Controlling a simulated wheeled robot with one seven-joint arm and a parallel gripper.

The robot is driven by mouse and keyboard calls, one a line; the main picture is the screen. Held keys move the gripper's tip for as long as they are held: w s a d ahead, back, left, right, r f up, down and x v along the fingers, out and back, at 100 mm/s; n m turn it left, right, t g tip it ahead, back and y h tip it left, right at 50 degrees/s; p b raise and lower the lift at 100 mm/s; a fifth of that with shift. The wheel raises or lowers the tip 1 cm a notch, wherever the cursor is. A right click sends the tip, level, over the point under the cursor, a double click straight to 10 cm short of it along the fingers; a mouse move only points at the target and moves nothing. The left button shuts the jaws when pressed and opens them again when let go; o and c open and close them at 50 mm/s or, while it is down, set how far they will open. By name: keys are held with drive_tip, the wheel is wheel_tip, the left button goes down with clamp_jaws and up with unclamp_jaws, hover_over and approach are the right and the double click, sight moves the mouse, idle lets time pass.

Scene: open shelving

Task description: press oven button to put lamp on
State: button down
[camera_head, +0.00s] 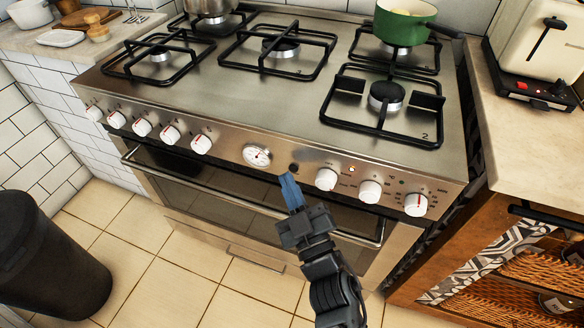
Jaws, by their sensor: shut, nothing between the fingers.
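The oven (230,128) is a steel range with a control panel along its front edge. A small dark round button (294,168) sits on the panel between the round dial (257,155) and the white knob (327,179). My gripper (289,181) is shut and empty, with its blue fingertips just below the button in the picture. I cannot tell whether the tips touch the panel. A small reddish indicator (352,169) shows right of the button. The oven window (200,180) looks dark, and my gripper and arm hide part of the door.
The door handle (362,239) runs below the panel, partly behind my arm. Several white knobs line the panel on both sides. A green pot (400,24) stands on a back burner. A dark bin (45,265) stands at left, a wooden cabinet (460,265) at right.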

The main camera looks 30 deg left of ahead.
drive_tip(key=shift+w, duration=0.1)
drive_tip(key=shift+w+a, duration=0.1)
drive_tip(key=shift+w, duration=0.3)
idle(0.3)
drive_tip(key=shift+s, duration=0.55)
drive_tip(key=s+d, duration=0.1)
drive_tip(key=s, duration=0.4)
drive_tip(key=shift+s+d, duration=0.35)
drive_tip(key=shift+s, duration=0.05)
idle(0.4)
